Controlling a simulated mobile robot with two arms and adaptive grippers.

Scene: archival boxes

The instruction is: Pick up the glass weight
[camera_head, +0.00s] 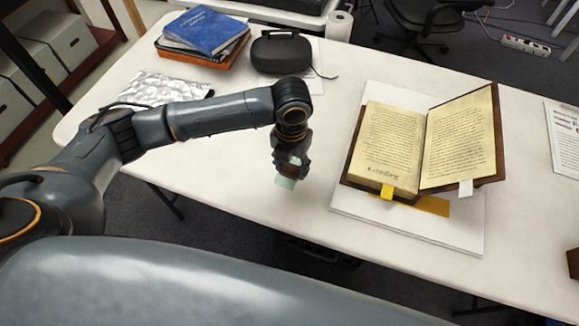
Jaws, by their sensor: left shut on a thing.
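The glass weight (286,182) is a small pale green translucent block, seen in the head view near the middle of the table. My left gripper (290,172) points down and is shut on it. The gripper's dark fingers cover its upper part. I cannot tell whether the weight touches the table or hangs just above it. My right gripper is not in view.
An open book (455,145) lies on a white board (440,233) to the right, with tabs at its lower edge. A black case (281,52), stacked blue books (206,31) and silver wrap (165,88) lie at the back left. The table's front edge is close.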

